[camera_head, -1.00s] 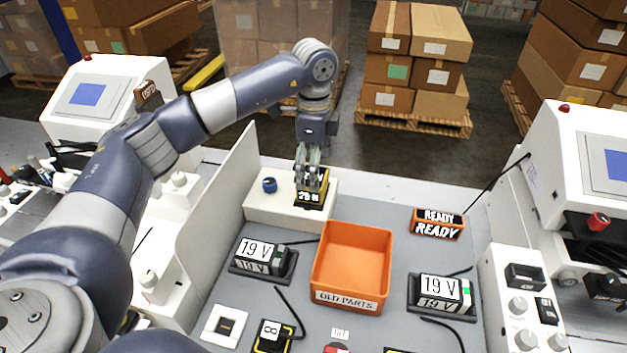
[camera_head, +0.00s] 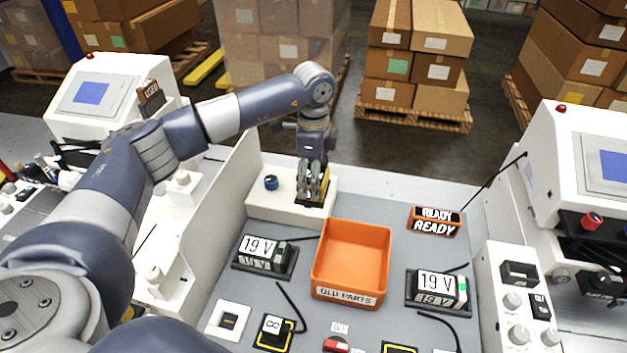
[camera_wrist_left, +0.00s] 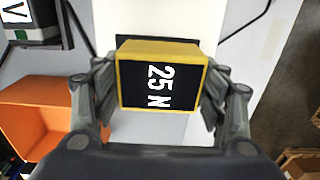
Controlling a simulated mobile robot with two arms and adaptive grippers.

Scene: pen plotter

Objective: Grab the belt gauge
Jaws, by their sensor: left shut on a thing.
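The belt gauge (camera_wrist_left: 160,82), a yellow-edged box with a black face reading "25 N", sits between the two fingers of my left gripper (camera_wrist_left: 160,100) in the left wrist view. The fingers are closed on its two sides. In the head view my left gripper (camera_head: 314,190) points down at the white block (camera_head: 262,207), and its fingers hide most of the gauge. I cannot tell whether the gauge still touches the block. My right gripper is not in view.
A blue knob (camera_head: 270,182) stands on the white block's left part. An upright white panel (camera_head: 224,200) is left of it. An orange bin (camera_head: 350,292) marked "OLD PARTS" stands in front. Two "19 V" meters (camera_head: 262,254) (camera_head: 437,290) flank the bin, and a "READY" display (camera_head: 435,222) is to the right.

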